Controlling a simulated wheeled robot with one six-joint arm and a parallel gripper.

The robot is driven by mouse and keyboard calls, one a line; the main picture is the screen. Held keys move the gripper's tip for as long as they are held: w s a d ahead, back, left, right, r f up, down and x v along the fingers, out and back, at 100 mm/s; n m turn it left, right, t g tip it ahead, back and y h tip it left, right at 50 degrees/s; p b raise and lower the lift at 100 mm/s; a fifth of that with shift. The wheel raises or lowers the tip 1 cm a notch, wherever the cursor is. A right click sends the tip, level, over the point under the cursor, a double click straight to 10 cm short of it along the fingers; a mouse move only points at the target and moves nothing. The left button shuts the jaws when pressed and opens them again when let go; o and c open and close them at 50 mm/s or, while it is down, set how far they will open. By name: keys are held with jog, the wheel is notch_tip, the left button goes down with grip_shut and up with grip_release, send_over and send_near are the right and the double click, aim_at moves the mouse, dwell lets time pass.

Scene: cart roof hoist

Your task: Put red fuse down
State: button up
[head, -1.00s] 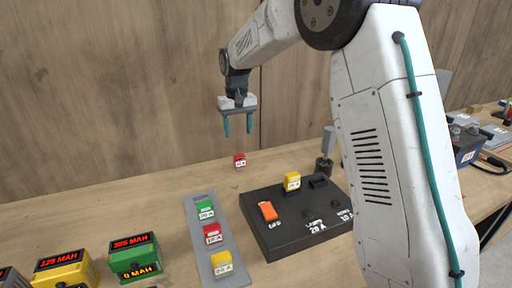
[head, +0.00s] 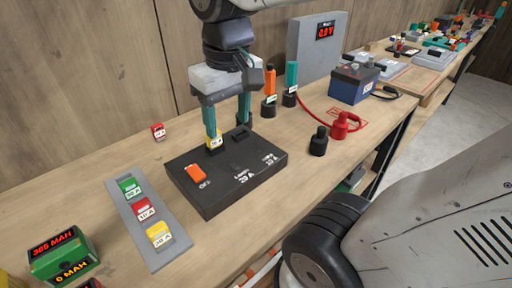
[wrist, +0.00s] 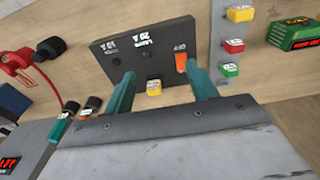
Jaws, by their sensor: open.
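A red fuse (head: 158,132) stands alone on the wooden table, behind the black fuse block. Another red fuse (head: 143,210) sits in the grey tray between a green and a yellow one; it shows in the wrist view (wrist: 233,47). My gripper (head: 228,133) is open and empty, pointing down over the back of the black fuse block (head: 235,185).
The grey tray (head: 165,245) holds a green fuse (head: 130,187) and a yellow fuse (head: 159,235). An orange switch (head: 195,173) is on the block. A grey panel (head: 310,50), a blue battery (head: 354,83) and red cable clamp (head: 340,126) stand right.

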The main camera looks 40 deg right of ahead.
jog(key=s+f, duration=0.3)
jog(key=s, duration=0.4)
jog(key=shift+s+f, duration=0.2)
jog(key=shift+f, duration=0.05)
